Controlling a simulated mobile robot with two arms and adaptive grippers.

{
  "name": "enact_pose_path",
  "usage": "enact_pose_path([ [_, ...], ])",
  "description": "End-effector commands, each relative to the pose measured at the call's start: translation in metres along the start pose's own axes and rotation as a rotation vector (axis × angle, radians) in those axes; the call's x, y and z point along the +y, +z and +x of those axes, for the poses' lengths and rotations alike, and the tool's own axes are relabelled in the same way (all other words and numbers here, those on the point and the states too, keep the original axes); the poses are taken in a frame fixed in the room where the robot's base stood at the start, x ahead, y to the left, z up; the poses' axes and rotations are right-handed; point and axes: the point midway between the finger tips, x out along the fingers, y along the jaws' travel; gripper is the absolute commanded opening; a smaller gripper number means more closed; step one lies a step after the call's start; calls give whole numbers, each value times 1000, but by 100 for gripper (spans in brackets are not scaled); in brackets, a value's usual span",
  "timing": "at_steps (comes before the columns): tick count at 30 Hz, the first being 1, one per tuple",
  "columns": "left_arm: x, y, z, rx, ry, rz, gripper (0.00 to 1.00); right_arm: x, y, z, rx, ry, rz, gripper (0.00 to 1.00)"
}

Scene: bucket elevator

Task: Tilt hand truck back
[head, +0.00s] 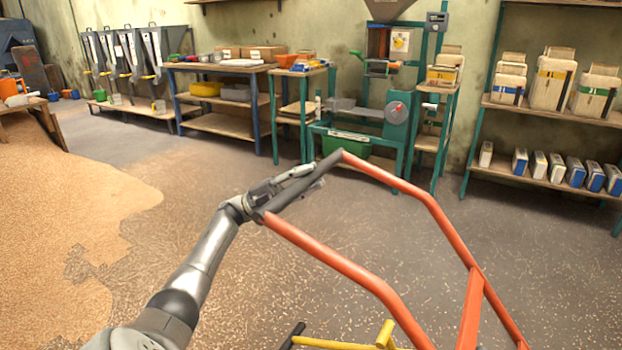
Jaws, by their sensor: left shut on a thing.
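The hand truck (350,268) has an orange-red tube frame with a dark grip bar across its top end. It fills the lower right of the head view, and its lower part runs out of the picture. My left gripper (290,185) is shut on the dark grip bar, with its fingers lying around the bar. My right gripper is not in view. The hand truck's wheels and base plate are not in view.
A yellow bar with a dark grip (345,341) shows at the bottom edge. A grain heap (70,210) spreads at the left. A workbench (225,123), a teal machine (370,125) and shelves with bags (555,115) line the back wall. The grey floor between is mostly clear, with scattered grain.

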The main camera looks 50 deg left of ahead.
Motion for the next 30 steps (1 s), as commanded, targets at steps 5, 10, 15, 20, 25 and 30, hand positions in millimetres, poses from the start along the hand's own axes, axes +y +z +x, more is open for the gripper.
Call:
enact_pose_path([
  [5, 9, 4, -7, -17, 12, -11, 31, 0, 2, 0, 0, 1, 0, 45],
  [10, 8, 3, -6, -13, 10, -10, 48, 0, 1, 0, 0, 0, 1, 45],
  [15, 6, 2, -4, -10, 8, -8, 48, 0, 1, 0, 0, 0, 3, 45],
  [20, 5, 2, -7, -10, 8, -8, 48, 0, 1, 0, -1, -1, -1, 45],
  [25, 4, 2, -29, -12, 8, -8, 48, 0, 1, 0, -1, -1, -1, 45],
  [30, 4, 2, -63, -14, 7, -8, 48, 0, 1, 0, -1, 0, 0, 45],
])
